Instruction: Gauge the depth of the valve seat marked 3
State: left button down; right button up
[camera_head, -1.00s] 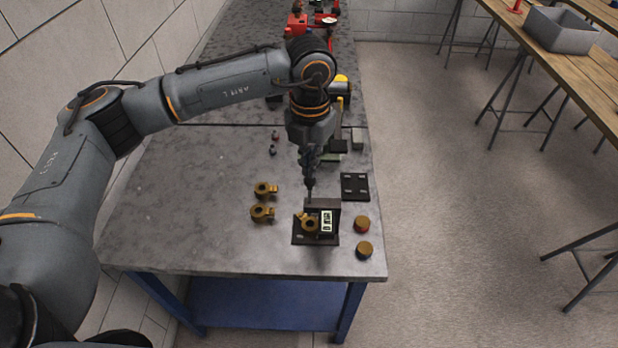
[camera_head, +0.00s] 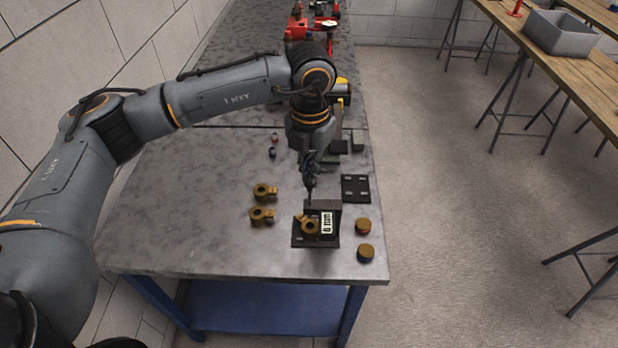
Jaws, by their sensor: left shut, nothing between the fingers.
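My left gripper (camera_head: 309,183) is shut and points straight down, its fingertips at the upper edge of a dark angle bracket (camera_head: 322,205) near the front of the bench. I cannot tell if the tips touch it. A brass valve part (camera_head: 309,227) sits at the bracket, beside a small white upright display (camera_head: 327,223) with dark characters that seem to read "0 mm". Two more brass valve parts (camera_head: 264,191) and (camera_head: 261,214) lie to the left. No mark 3 is legible. My right gripper is not in view.
Two round brass-topped pieces (camera_head: 363,225) and (camera_head: 365,252) stand near the right edge. A dark slotted plate (camera_head: 355,188) lies behind them. Red equipment (camera_head: 297,28) stands far back. The bench's left side (camera_head: 180,210) is clear.

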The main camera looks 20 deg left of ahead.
aim_at(310, 186)
pick_arm(q)
jog(key=shift+f+b, duration=2)
jog(key=shift+f, duration=0.35)
jog(key=shift+r, duration=0.1)
jog(key=shift+r+p, duration=1.7)
jog(key=shift+r, duration=1.85)
jog(key=shift+f, duration=0.1)
